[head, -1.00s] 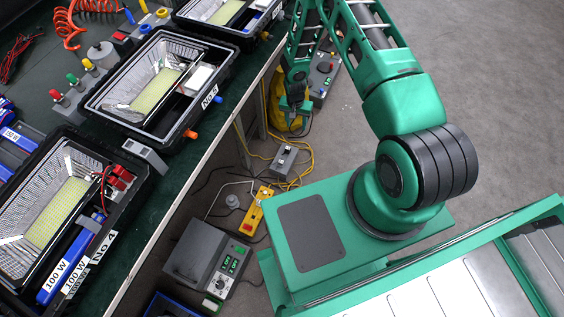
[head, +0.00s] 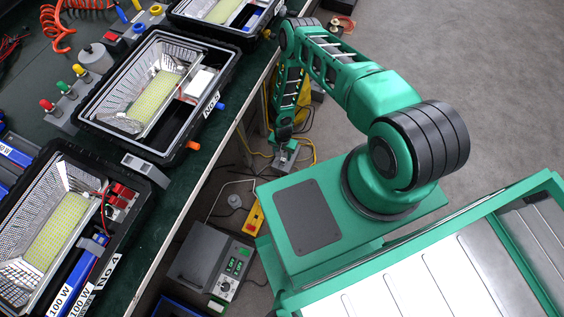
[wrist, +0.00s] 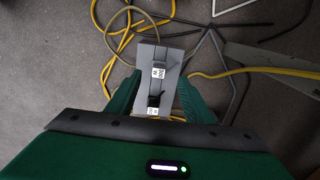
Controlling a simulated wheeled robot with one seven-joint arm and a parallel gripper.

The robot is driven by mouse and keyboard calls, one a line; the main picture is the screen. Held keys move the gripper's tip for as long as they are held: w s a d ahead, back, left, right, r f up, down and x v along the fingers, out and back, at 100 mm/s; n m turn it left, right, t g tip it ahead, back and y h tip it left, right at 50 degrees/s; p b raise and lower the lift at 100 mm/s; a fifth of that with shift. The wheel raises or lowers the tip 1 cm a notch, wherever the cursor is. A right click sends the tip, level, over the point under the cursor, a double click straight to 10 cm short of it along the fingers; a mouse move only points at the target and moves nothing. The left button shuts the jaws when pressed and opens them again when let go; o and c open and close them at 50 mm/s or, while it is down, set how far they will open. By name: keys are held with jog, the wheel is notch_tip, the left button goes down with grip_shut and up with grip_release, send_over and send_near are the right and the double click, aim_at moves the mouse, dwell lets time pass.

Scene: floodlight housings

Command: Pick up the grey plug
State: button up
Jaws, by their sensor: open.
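A grey box (head: 286,161) lies on the floor among cables, below the bench edge. In the wrist view the grey box (wrist: 150,55) carries two dark raised parts with small white labels. My gripper (head: 285,137) is over it, and in the wrist view my gripper (wrist: 156,88) has its green fingers apart on either side of the box, with nothing visibly gripped. Whether they touch it I cannot tell. A small round grey piece (head: 235,200) with a grey cable lies on the floor to the left. Which of these is the grey plug I cannot tell.
Yellow and dark cables (wrist: 110,30) loop around the box. A yellow control unit (head: 253,217) and a grey device with a green display (head: 212,262) stand nearby on the floor. The bench with floodlight housings (head: 150,95) is at left. Bare floor lies at right.

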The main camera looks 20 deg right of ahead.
aim_at(283, 159)
jog(key=shift+d+f, duration=0.2)
jog(key=shift+f, duration=1.1)
jog(key=shift+w+f, duration=0.1)
jog(key=shift+f, duration=2.15)
jog(key=c, duration=1.1)
